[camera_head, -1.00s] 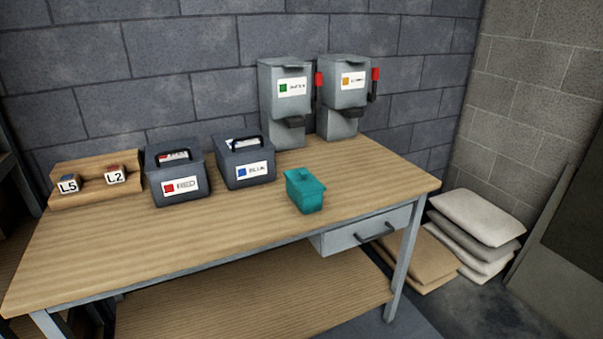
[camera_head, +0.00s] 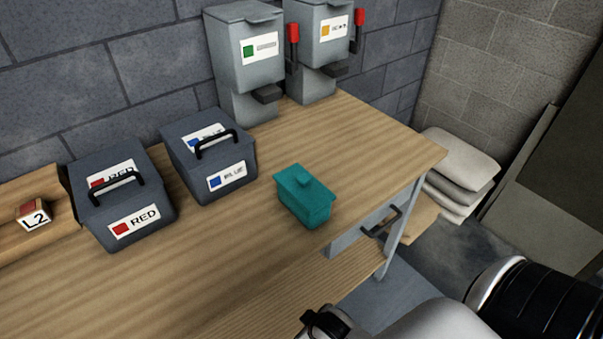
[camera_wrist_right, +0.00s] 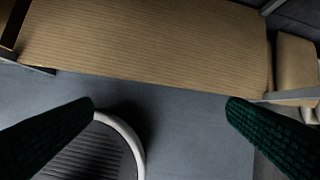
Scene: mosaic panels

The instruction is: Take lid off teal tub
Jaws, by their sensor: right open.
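The teal tub (camera_head: 306,206) stands upright on the wooden table. Its teal lid (camera_head: 304,183) with a small raised knob sits on top of it. My right arm comes in at the lower right of the head view, in front of the table and apart from the tub; its fingertips are not clear there. In the right wrist view my right gripper (camera_wrist_right: 160,110) is open, its two dark green fingers wide apart with nothing between them. That view shows the lower shelf and floor, not the tub. My left gripper is in neither view.
Left of the tub are a dark box marked BLUE (camera_head: 212,165) and one marked RED (camera_head: 125,205). Two grey dispensers (camera_head: 245,70) with red-tipped levers stand behind. The tabletop (camera_head: 370,150) right of the tub is clear.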

